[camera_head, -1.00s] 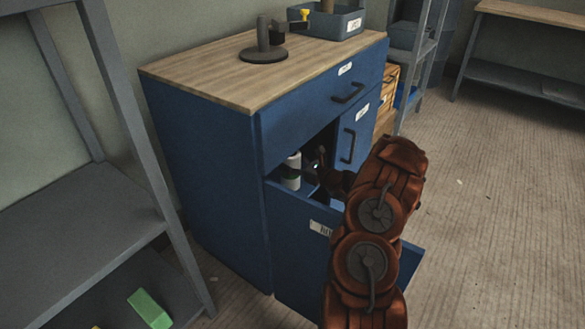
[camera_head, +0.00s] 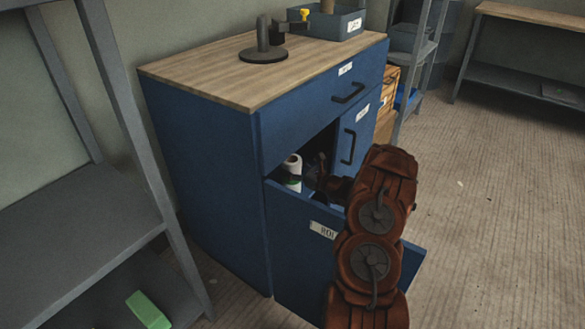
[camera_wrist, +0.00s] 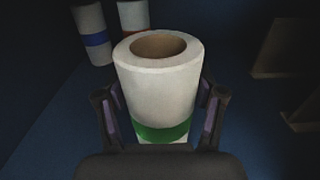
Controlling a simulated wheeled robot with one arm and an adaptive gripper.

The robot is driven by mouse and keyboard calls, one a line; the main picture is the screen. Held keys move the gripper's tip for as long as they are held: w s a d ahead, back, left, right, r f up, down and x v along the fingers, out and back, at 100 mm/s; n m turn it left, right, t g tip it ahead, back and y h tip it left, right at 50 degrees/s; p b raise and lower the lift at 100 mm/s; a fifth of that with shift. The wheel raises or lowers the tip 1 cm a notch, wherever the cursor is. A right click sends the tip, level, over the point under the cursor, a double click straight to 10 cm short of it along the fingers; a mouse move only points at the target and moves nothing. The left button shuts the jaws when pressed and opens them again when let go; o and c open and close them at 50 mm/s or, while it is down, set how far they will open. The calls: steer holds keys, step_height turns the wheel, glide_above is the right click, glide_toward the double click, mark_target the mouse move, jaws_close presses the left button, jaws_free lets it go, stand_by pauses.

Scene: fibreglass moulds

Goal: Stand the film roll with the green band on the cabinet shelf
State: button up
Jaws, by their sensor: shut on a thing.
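In the wrist view my gripper (camera_wrist: 160,108) is shut on the white film roll with the green band (camera_wrist: 155,92). One finger lies on each side of it. Its hollow end faces the camera, and the green band is near its lower end. I cannot tell whether its base touches a surface. In the head view my arm reaches into the opening of the blue cabinet (camera_head: 210,180); my fingers are hard to make out in the dark.
A blue-banded roll (camera_wrist: 92,36) and a red-banded roll (camera_wrist: 133,16) stand behind the held one. The cabinet's labelled open drawer front (camera_head: 295,240) stands below my arm. A black stand (camera_head: 263,45) and a grey bin (camera_head: 335,22) are on the top. A grey rack (camera_head: 80,215) is at left.

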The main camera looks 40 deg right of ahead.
steer(key=o, duration=1.5)
steer(key=shift+o, duration=0.2)
steer(key=shift+r, duration=0.1)
steer(key=shift+s+d, duration=0.15)
steer(key=shift+s, duration=0.15)
steer(key=p+v, duration=0.1)
steer(key=v, duration=1)
steer(key=shift+s+p, duration=0.2)
steer(key=shift+p, duration=0.2)
